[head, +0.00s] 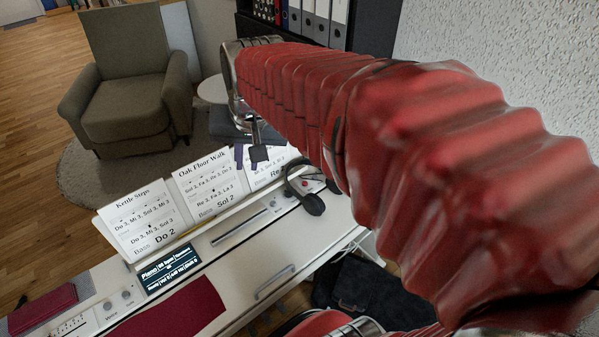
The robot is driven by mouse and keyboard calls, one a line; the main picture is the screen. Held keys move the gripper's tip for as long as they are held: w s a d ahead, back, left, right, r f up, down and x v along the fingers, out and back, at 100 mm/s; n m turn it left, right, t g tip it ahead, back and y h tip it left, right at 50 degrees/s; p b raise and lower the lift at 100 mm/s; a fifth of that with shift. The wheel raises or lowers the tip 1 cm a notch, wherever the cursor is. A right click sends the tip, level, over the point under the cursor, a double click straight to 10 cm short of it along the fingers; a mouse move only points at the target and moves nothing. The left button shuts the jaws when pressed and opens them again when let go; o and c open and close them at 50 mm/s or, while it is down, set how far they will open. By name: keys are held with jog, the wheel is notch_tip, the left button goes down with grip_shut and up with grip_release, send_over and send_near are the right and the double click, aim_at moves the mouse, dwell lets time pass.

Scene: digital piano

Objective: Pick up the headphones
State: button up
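The dark headphones (312,204) lie at the right end of the white digital piano (225,255). One rounded ear cup and part of the curved band show, and my red-sleeved arm passes close in front of their right side in the picture. My gripper (252,154) is up and left of the headphones in the picture, in front of the right-hand song card. It is apart from the headphones and nothing shows in it. A dark fingertip pad is visible, but the gap between the fingers is unclear.
Song cards (205,190) stand along the back of the piano. Dark red cloth-like pieces (178,312) lie at its left and front. A grey armchair (130,85) and a small round white table (212,90) stand behind. A black bag (368,292) is below right.

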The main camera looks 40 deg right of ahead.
jog(key=w+d+f+m, duration=0.4)
jog(key=d, duration=0.5)
jog(key=w+d+f+m+g, duration=0.1)
jog(key=w+d+f+m, duration=0.3)
jog(key=d, duration=0.4)
jog(key=w+d+f+m+g, duration=0.1)
jog(key=w+d+f+m, duration=0.3)
jog(key=d, duration=0.5)
jog(key=shift+w+d, duration=0.35)
send_over(301, 160)
jog(key=s, duration=0.1)
jog(key=shift+s+d+f, duration=0.1)
jog(key=shift+s+f, duration=0.05)
jog(key=shift+f, duration=4.05)
jog(key=shift+x, duration=2.6)
